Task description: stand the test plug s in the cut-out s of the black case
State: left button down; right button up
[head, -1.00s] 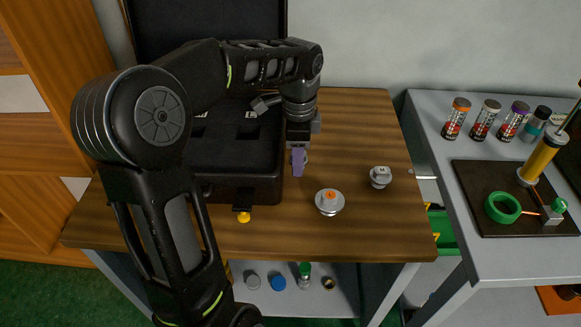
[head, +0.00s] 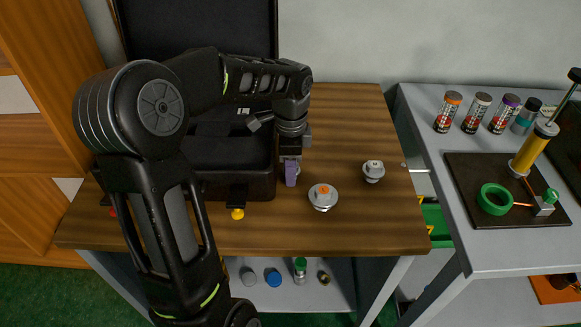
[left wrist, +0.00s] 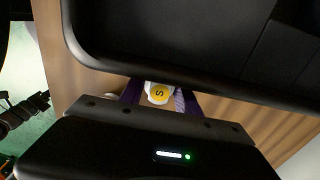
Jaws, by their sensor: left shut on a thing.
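My left gripper (head: 291,178), with purple fingers, is just right of the black case (head: 262,188), over the wooden table. In the head view the fingers mostly hide this plug. The case stands with its lid up (head: 200,25); my left arm covers much of its dark inside, and I cannot make out cut-out s. My right gripper is not in view.
A grey bench (head: 425,130) beyond holds several small canisters and a black board (head: 465,185). The table's right half is mostly clear.

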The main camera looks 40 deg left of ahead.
pick_arm(q)
jog(key=shift+f, duration=0.1)
jog(key=c, duration=0.9)
grip_release()
jog(key=shift+o, duration=0.2)
notch_tip(320, 180, up, 12)
jog(key=shift+c, duration=0.3)
